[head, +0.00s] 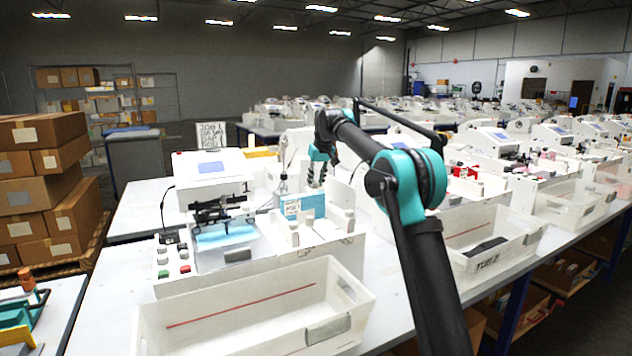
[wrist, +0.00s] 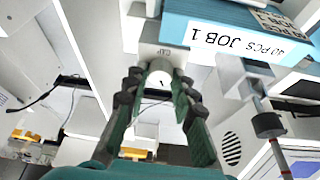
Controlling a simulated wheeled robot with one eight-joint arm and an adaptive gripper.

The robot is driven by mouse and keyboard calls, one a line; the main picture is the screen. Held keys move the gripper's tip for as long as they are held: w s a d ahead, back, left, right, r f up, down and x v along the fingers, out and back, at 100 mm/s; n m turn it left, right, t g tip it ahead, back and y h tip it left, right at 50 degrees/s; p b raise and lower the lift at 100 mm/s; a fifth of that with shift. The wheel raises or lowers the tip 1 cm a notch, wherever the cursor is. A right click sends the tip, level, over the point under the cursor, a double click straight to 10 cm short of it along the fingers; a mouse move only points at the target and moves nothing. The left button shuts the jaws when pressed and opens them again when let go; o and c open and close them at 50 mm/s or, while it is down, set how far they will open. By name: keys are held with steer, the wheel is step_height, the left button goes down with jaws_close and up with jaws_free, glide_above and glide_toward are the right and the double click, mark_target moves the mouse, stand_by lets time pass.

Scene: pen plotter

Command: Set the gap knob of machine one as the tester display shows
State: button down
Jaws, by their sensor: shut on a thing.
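In the head view, machine one (head: 212,185) is a white unit marked 1, with a small blue screen (head: 211,167) on top. My gripper (head: 317,180) points down behind the blue JOB 1 box, at the machine's right side. In the wrist view, my gripper (wrist: 160,82) has its dark fingertips on both sides of a white round knob (wrist: 160,68) and is shut on it. A dark mark shows on the knob's face. I cannot read any setting on a tester display.
The blue JOB 1 box (wrist: 216,35) is close beside the gripper in the wrist view. A white panel with a round grille (wrist: 231,148) is at right. An empty white tray (head: 250,310) stands in front of machine one. Stacked cartons (head: 40,190) are at left.

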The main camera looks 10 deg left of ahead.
steer(key=n+g+y, duration=0.1)
steer(key=n, duration=0.3)
steer(key=shift+w+d, duration=0.1)
steer(key=shift+w+n+g+y, duration=0.1)
steer(key=shift+n+g+y, duration=0.25)
steer(key=shift+n, duration=0.75)
steer(key=shift+n+g+y, duration=0.25)
steer(key=shift+n+g, duration=0.1)
steer(key=shift+n, duration=0.75)
steer(key=c, duration=1.3)
jaws_free()
steer(key=shift+o, duration=0.2)
steer(key=w+v, duration=0.1)
steer(key=v, duration=0.6)
steer(key=shift+s+r, duration=0.25)
steer(key=shift+s, duration=0.3)
steer(key=shift+d, duration=0.2)
